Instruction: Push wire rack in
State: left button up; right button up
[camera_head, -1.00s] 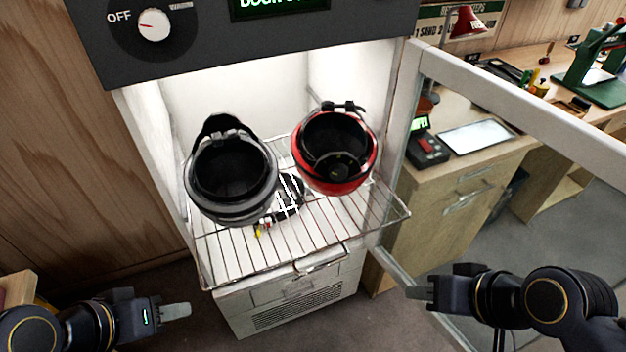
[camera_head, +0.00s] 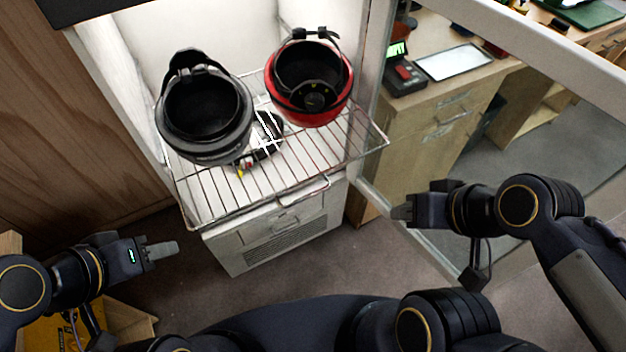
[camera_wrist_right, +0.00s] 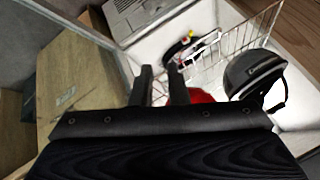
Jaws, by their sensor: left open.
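The wire rack (camera_head: 218,203) sticks out of the front of the lit white cabinet, with a small wire handle (camera_head: 313,191) at its front edge. A black helmet (camera_head: 205,150) and a red helmet (camera_head: 310,108) are upside down over the rack, with dark gear (camera_head: 266,135) between them. My left gripper (camera_head: 164,251) is open and empty, below and left of the rack's front. My right gripper (camera_head: 402,212) is apart from the rack, to its right near the door. In the right wrist view its fingers (camera_wrist_right: 162,88) are apart and empty, and the rack (camera_wrist_right: 245,42) shows beyond.
The cabinet's glazed door (camera_head: 372,196) stands open on the right, close to my right gripper. A wooden drawer unit (camera_head: 428,125) is behind it. A cardboard box (camera_head: 130,318) sits on the floor at lower left. Floor in front of the cabinet is clear.

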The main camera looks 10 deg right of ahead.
jog(key=shift+w+f+n+b, duration=0.2)
jog(key=shift+w+n+b, duration=0.15)
jog(key=shift+n, duration=0.35)
jog(key=shift+c, duration=1.1)
jog(key=w+n+b, duration=0.1)
jog(key=n, duration=0.2)
jog(key=w+f+n+b, duration=0.1)
jog(key=w+n, duration=0.1)
jog(key=n, duration=0.1)
jog(key=w+d+n+g+y+b, duration=0.1)
jog(key=w+n, duration=0.1)
jog(key=n, duration=0.2)
jog(key=shift+w+f+b, duration=0.1)
jog(key=shift+f+b, duration=0.2)
grip_shut()
jog(key=w+a+f+n+y, duration=0.1)
jog(key=w+a+f+n, duration=0.4)
jog(key=w+f+n, duration=0.5)
jog(key=shift+w+a+g+b, duration=0.15)
jog(key=shift+w+g+b, duration=0.2)
jog(key=shift+w, duration=1)
